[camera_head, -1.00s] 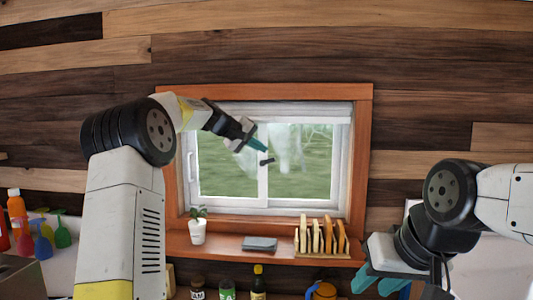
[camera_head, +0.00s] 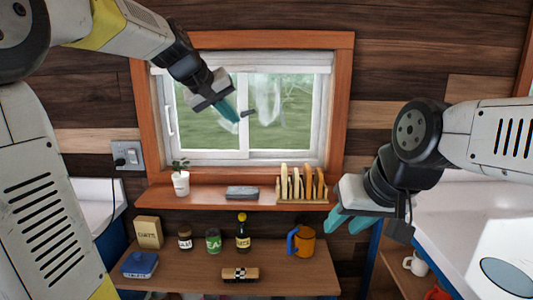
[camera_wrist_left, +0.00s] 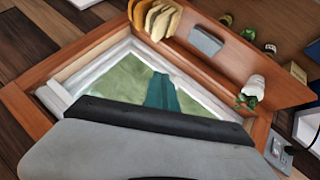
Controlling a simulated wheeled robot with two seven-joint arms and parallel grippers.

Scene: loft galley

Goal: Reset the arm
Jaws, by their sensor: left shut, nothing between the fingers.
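My left gripper (camera_head: 232,112) is raised in front of the window, above the sill, with its teal fingers together and nothing between them. In the left wrist view its fingers (camera_wrist_left: 160,92) show against the window pane. My left arm comes in from the left side, bent at a high elbow.
The wooden window sill (camera_head: 215,198) holds a potted plant (camera_head: 181,183), a grey block (camera_head: 242,192) and a rack with several slices (camera_head: 302,185). A lower shelf (camera_head: 200,268) carries boxes, bottles, an orange mug (camera_head: 303,241) and a checkered item (camera_head: 240,274). A white counter (camera_head: 460,225) lies right.

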